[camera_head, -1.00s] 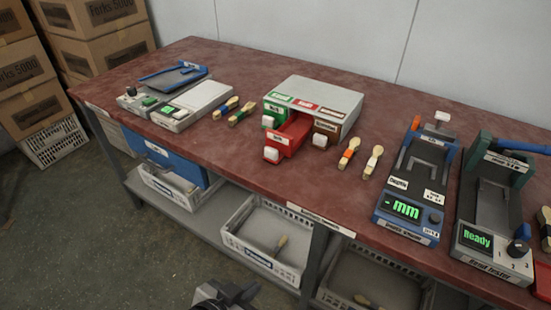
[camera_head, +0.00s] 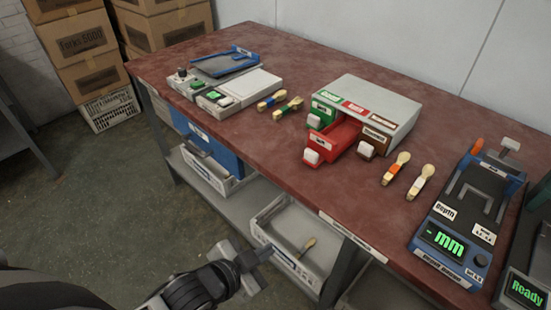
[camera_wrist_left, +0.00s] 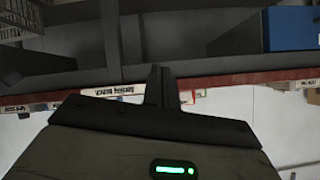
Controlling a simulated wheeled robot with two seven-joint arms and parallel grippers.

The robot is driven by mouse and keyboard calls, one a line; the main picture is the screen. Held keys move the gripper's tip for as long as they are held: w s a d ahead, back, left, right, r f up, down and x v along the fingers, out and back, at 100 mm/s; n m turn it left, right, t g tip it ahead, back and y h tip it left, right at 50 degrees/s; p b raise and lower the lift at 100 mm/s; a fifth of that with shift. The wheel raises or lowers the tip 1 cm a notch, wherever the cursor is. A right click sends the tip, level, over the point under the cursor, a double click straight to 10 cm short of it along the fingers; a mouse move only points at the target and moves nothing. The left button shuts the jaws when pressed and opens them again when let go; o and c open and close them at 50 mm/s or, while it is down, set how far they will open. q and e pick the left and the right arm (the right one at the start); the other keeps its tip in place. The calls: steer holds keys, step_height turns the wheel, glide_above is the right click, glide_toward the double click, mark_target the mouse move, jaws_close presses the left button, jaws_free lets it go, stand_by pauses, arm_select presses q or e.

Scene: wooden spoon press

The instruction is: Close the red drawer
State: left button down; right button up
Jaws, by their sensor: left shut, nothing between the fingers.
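The red drawer (camera_head: 330,143) is pulled out of the grey drawer box (camera_head: 378,98) on the red table. It sticks out toward the table's front edge, with a white knob on its front. The green drawer (camera_head: 320,113) and the brown drawer (camera_head: 373,138) beside it look shut. My left gripper (camera_head: 262,254) is shut and empty, below and left of the red drawer, in front of the table. In the left wrist view the shut fingers (camera_wrist_left: 160,85) show before the table's edge, and the red drawer cannot be made out. My right gripper is out of view.
Wooden spoons lie either side of the drawer box: a pair (camera_head: 280,105) at left and a pair (camera_head: 410,174) at right. A depth gauge (camera_head: 460,220) stands at right, a scale-like device (camera_head: 240,86) at left. White crates (camera_head: 290,240) sit on the lower shelf.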

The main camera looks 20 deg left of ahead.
arm_select(q)
steer(key=w+a+r+m+t+h, duration=0.2)
steer(key=w+a+r+m, duration=0.3)
steer(key=w+r+m, duration=0.7)
steer(key=m, duration=0.3)
glide_toward(309, 157)
steer(key=shift+t, duration=0.3)
steer(key=x, duration=0.5)
steer(key=shift+d+f+p, duration=0.2)
steer(key=shift+f+p, duration=0.05)
steer(key=shift+p, duration=0.15)
steer(key=shift+w+d+f, duration=0.1)
steer(key=shift+w+d, duration=0.15)
steer(key=shift+w, duration=0.3)
steer(key=shift+w+a, duration=0.1)
